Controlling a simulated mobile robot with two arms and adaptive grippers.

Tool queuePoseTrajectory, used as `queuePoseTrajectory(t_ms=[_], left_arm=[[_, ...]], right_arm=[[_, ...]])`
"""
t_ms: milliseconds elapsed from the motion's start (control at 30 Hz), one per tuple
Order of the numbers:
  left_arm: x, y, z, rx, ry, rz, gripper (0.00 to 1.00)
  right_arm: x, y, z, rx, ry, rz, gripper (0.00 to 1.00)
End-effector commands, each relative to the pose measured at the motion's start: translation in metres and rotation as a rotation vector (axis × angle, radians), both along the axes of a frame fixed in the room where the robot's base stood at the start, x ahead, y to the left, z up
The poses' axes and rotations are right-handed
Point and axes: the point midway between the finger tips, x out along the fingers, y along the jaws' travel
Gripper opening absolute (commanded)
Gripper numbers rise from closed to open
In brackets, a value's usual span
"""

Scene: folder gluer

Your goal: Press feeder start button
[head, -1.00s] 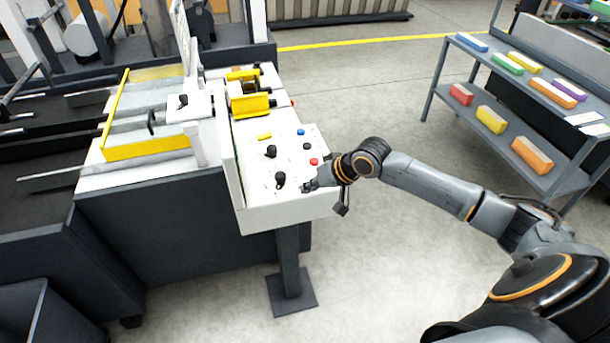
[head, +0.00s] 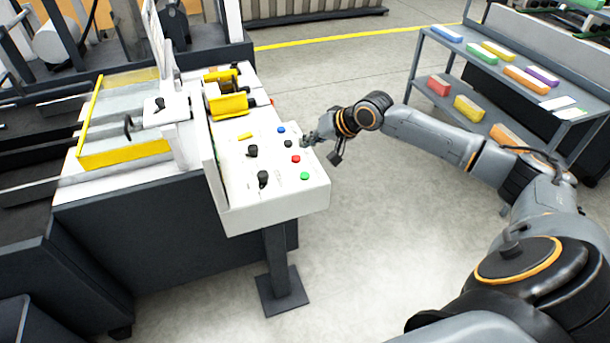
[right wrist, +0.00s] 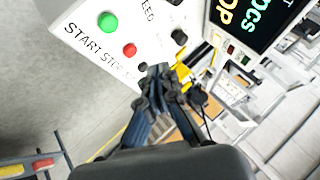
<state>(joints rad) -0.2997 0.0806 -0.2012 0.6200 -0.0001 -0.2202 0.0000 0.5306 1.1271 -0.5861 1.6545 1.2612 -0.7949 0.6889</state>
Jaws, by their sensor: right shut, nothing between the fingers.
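The white control panel (head: 240,206) stands on a dark post. Its green button (head: 305,176) is near the front right corner, with a red button (head: 296,158), a black button (head: 288,143) and a blue button (head: 281,129) behind it in a row. In the right wrist view the green button (right wrist: 108,22) and red button (right wrist: 130,50) have START and STOP lettering beside them. My right gripper (head: 308,141) is shut and empty at the panel's right edge, beside the black button. Its closed fingertips (right wrist: 160,72) are close to that button; contact cannot be told. My left gripper is out of view.
Two black knobs (head: 263,178) (head: 252,151) stand up on the panel left of the buttons. A yellow guarded machine (head: 229,103) sits behind. A grey shelf (head: 425,62) with coloured boxes is at right. The floor between is clear.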

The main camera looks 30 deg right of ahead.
Motion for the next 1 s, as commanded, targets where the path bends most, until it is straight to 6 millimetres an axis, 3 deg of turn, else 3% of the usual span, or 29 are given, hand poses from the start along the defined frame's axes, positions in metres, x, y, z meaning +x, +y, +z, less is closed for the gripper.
queuePoseTrajectory(t_ms=[533,733,1000], left_arm=[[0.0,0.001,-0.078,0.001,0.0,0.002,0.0],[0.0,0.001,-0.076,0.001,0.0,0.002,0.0],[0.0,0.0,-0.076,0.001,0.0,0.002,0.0]], right_arm=[[0.0,0.0,-0.066,-0.001,-0.001,0.0,0.0],[0.0,0.0,-0.081,0.001,0.0,0.001,0.0],[0.0,0.0,-0.084,-0.001,0.0,0.001,0.0]])
